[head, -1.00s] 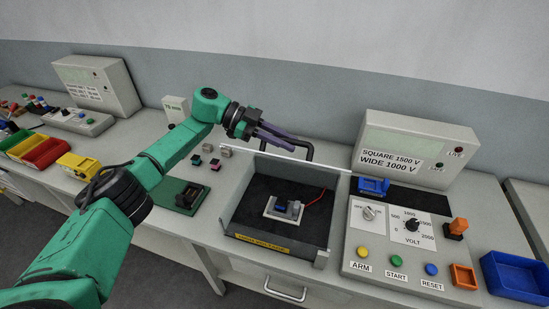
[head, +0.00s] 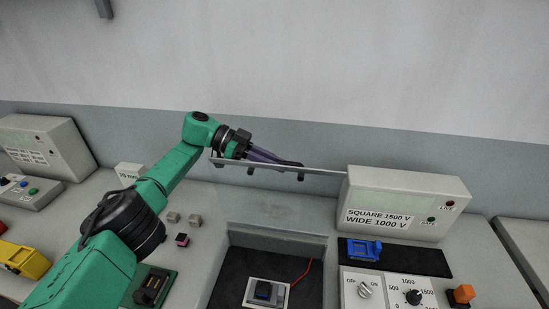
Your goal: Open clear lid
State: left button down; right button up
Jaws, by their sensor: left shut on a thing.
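The clear lid (head: 320,171) is raised above the dark test box (head: 225,275). I see it nearly edge-on as a thin pale strip, and its see-through panel is hard to make out. My left gripper (head: 290,162) is at the lid's raised edge, with its purple fingers shut on the dark lid handle (head: 300,177); the fingers hide part of the handle. Inside the box, a pale fixture (head: 283,295) holds a dark blue part (head: 263,291), with a red wire (head: 302,272) beside it. My right gripper is out of view.
A tester console (head: 405,200) stands right of the lid, close to its right end. A blue connector piece (head: 360,249) lies on a black mat (head: 425,262). Small blocks (head: 182,240) and a green board (head: 150,288) sit left of the box. The wall is behind.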

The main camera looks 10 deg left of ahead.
pick_arm(q)
jog(key=shift+f, duration=0.25)
jog(key=c, duration=1)
grip_release()
jog(key=shift+c, duration=0.2)
jog(key=shift+o, duration=1.1)
jog(key=shift+w, duration=0.15)
